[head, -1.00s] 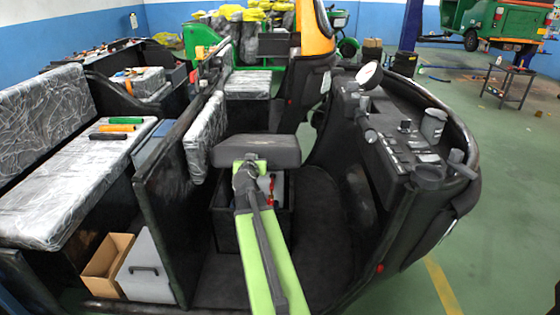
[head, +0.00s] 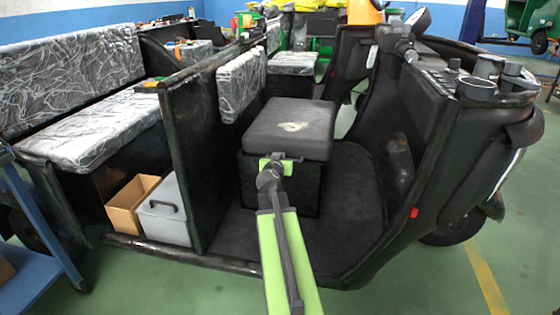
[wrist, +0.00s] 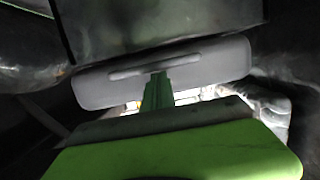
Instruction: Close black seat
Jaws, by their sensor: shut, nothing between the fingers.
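The black seat (head: 292,122) lies on top of the dark box (head: 302,185) in the middle of the cab floor, and no opening shows between them. My gripper (head: 272,168) is shut and empty at the front edge of the seat, low against it. I cannot tell whether it touches. In the wrist view, my green gripper (wrist: 157,92) points at a grey slab with a raised ridge, which looks like the seat's edge (wrist: 215,66). The inside of the box is hidden.
A dark partition (head: 205,150) stands left of the seat, with a grey box (head: 162,210) and an open cardboard box (head: 132,204) beyond it. The dashboard (head: 440,110) rises on the right. A blue cart (head: 45,235) stands at the left edge. Floor is clear at front right.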

